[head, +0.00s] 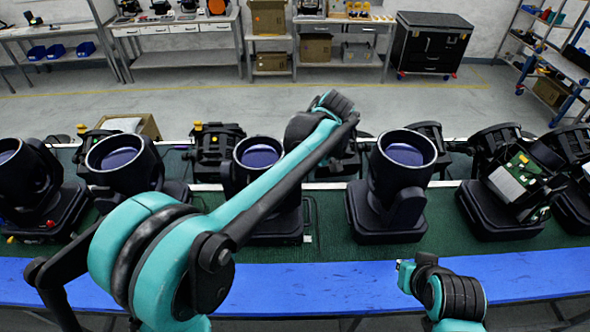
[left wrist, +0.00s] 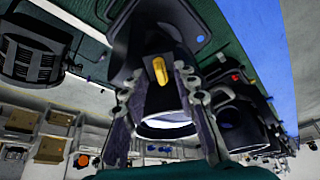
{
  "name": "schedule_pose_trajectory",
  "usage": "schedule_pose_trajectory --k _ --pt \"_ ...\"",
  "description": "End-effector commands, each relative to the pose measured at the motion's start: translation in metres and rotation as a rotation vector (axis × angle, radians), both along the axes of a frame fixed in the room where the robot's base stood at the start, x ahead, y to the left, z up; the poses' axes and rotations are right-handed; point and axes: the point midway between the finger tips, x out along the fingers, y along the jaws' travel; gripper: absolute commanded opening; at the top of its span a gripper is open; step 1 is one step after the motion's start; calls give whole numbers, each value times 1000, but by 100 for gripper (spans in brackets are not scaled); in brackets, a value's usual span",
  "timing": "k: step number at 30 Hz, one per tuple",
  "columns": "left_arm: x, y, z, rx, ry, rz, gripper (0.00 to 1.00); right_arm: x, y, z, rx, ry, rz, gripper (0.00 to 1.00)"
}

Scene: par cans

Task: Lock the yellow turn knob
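In the left wrist view a small yellow turn knob (left wrist: 160,70) sticks out from the dark side of a black par can (left wrist: 158,32). The two fingers of my left gripper (left wrist: 168,88) stand apart, one on each side of the knob, and I see gaps between them and it. The can's pale round lens (left wrist: 166,128) shows behind the fingers. In the head view my left arm reaches over the row of cans and hides the left fingertips and this knob. My right gripper (head: 408,272) is low at the blue table edge, away from the cans; its fingers are too small to read.
Several black par cans stand in two rows on a green mat (head: 325,240); one is a front can (head: 400,165) right of my left arm. Another can (left wrist: 240,125) stands close beside the left gripper in the wrist view.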

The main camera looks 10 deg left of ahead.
Motion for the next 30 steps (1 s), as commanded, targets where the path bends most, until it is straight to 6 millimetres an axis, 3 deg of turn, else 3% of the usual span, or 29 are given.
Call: schedule_pose_trajectory --k 10,24,30 --pt "-1 -3 9 1 0 -1 28 0 0 0 0 0 0 0" --pt "-15 -37 94 1 0 -2 28 0 0 0 0 0 0 0" --pt "-18 -43 110 1 0 -2 28 0 0 0 0 0 0 0"
